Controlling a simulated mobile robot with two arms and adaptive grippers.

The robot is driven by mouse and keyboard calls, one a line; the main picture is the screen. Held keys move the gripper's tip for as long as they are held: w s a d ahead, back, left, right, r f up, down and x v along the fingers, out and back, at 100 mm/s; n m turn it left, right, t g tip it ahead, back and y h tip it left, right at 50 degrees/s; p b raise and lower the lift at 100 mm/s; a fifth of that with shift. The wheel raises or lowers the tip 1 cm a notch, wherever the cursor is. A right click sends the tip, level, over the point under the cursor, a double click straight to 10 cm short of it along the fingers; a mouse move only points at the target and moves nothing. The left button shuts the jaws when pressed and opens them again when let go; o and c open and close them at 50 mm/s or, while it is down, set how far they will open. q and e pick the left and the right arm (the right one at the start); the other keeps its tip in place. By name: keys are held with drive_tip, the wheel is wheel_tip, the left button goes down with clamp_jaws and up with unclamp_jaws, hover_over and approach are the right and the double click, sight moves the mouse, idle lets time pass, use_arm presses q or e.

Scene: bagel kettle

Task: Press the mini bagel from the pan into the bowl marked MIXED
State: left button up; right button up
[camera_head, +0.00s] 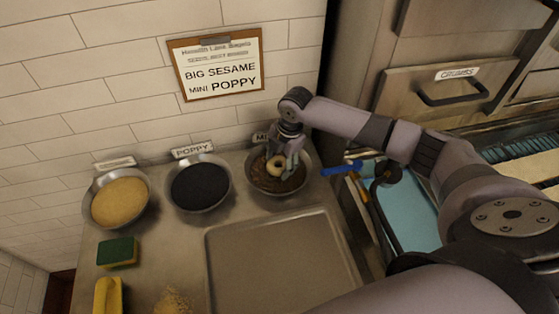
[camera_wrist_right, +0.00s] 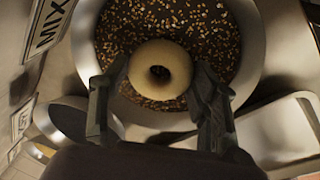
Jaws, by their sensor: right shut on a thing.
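The mini bagel (camera_head: 275,167) is a pale ring. It is held by my right gripper (camera_head: 283,159), whose fingers are shut around its sides. The bowl marked MIXED (camera_head: 282,192) is a metal bowl of dark and golden seeds, its label partly hidden by my arm in the head view. The gripper and bagel are over this bowl's seeds. In the right wrist view the bagel (camera_wrist_right: 160,49) lies flat against or just above the seeds; I cannot tell if it touches. The metal pan (camera_head: 280,265) is empty where it shows. My left gripper is not in view.
A poppy bowl (camera_head: 200,186) and a sesame-coloured bowl (camera_head: 118,202) stand to the left. A green and yellow sponge (camera_head: 117,252) lies in front of them. A wall sign (camera_head: 218,68) reads BIG SESAME, MINI POPPY. A blue-handled tool (camera_head: 341,169) is right of the MIXED bowl.

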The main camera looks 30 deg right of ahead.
drive_tip(key=shift+f, duration=0.4)
idle(0.4)
drive_tip(key=shift+r, duration=0.1)
idle(0.8)
wheel_tip(320, 180, up, 10)
drive_tip(key=p, duration=0.9)
drive_tip(key=shift+p, duration=0.3)
